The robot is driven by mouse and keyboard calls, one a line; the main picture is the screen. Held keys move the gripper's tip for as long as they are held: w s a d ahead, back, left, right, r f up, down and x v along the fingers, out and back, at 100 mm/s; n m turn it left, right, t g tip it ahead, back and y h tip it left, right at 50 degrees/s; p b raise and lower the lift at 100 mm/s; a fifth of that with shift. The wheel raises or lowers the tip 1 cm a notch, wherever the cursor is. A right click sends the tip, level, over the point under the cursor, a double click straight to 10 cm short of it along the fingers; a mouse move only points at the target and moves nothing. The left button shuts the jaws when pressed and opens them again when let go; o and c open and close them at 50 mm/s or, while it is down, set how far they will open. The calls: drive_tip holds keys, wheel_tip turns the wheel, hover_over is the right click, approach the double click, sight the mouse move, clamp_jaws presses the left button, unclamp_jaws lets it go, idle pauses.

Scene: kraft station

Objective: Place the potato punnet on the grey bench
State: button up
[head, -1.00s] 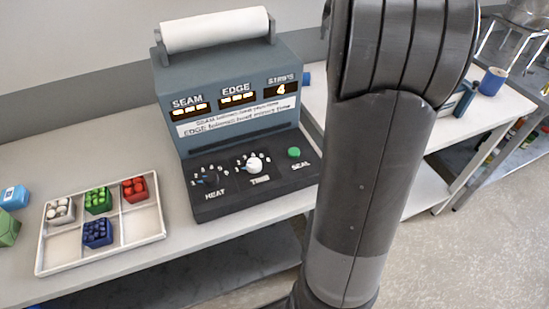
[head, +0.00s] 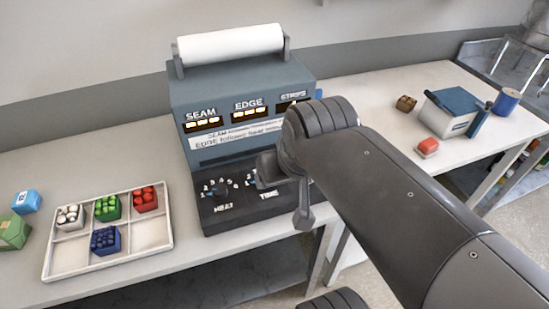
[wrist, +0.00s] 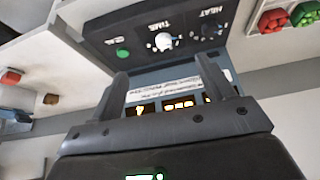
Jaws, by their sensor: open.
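A small brown punnet (head: 405,103), which looks like the potato punnet, sits on the right-hand bench. It also shows at the left of the wrist view (wrist: 50,99). My gripper (head: 284,190) is open and empty in front of the sealing machine's control panel, well to the left of the brown punnet. In the wrist view its two fingers (wrist: 165,92) stand apart with the machine between and beyond them.
The sealing machine (head: 240,90) stands mid-bench. A white tray (head: 70,262) with several coloured punnets lies left, beside blue and green boxes. At right are a red-topped block (head: 427,147), a blue-lidded box (head: 455,112) and a blue cup (head: 506,101).

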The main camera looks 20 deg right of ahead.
drive_tip(key=shift+s+a+f, duration=0.15)
drive_tip(key=shift+s+f, duration=0.15)
drive_tip(key=shift+s, duration=0.05)
drive_tip(key=shift+c, duration=1)
